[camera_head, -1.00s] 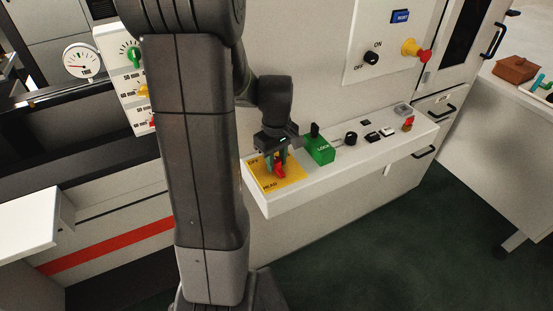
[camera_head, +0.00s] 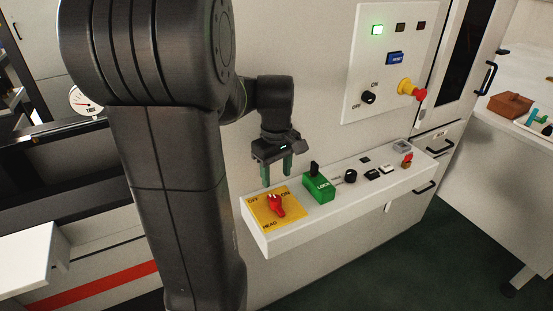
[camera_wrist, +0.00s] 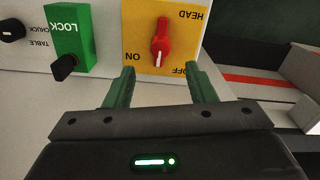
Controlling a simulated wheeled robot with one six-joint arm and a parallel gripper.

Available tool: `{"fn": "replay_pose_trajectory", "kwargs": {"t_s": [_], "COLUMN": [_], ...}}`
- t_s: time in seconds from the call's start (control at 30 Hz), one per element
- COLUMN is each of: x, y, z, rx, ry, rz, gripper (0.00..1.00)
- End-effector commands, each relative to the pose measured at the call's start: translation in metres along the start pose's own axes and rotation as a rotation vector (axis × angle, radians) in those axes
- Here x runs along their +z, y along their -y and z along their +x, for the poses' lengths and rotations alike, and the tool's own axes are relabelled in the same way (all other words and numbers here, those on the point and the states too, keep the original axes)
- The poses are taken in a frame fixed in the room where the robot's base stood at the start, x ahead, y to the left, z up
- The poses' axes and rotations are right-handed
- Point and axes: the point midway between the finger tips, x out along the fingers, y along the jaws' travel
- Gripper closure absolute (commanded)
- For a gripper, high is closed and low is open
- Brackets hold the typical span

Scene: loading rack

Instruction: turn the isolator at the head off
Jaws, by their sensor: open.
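The isolator at the head is a red handle (camera_head: 276,206) on a yellow plate (camera_head: 292,212) marked OFF, ON and HEAD, at the left end of a white shelf panel. In the wrist view the red handle (camera_wrist: 160,42) carries a white mark that points roughly between ON and OFF; I cannot tell its exact setting. My gripper (camera_head: 277,180) is open and empty, above and behind the handle, apart from it. In the wrist view my gripper (camera_wrist: 161,72) has its green fingers spread either side of the handle's line, short of it.
A green LOCK block (camera_head: 319,187) with a black lever stands just right of the plate. A black knob (camera_head: 350,176) and several buttons follow along the white shelf (camera_head: 330,208). A red-and-yellow emergency button (camera_head: 412,89) juts from the upright panel, which has a lit green lamp (camera_head: 377,30).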

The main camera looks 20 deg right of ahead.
Motion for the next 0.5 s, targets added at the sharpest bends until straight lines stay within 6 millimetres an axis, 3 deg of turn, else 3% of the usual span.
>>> {"fn": "replay_pose_trajectory", "kwargs": {"t_s": [0.2,0.5], "x": [0.0,0.0], "y": [0.0,0.0], "z": [-0.035,-0.046], "rx": [0.002,-0.001], "ry": [-0.002,0.001], "rz": [0.0,0.0], "gripper": [0.5,0.5]}}
